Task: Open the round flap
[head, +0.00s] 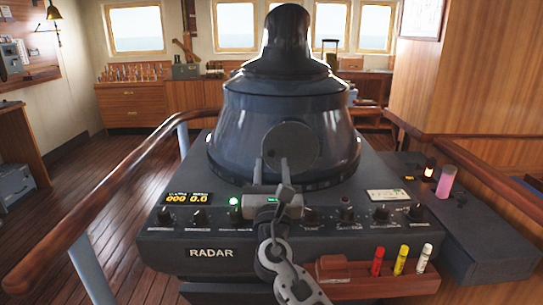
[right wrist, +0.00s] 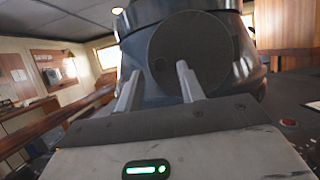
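The round flap (head: 291,146) is a dark grey disc on the front of the dark, dome-shaped radar housing (head: 235,120). It lies flat against the housing and looks closed. In the right wrist view the flap (right wrist: 203,48) fills the upper middle. My right gripper (head: 271,163) is in front of the flap's lower part, with its two fingers pointing at it. In the right wrist view its fingers (right wrist: 158,75) stand apart with nothing between them. I cannot tell whether a fingertip touches the flap. My left gripper is not in view.
Below the housing is the radar panel (head: 165,237) with knobs and a lit display. A wooden holder (head: 345,287) carries red, yellow and white markers. A pink cylinder (head: 446,181) stands on the right ledge. Wooden handrails (head: 110,192) flank the console.

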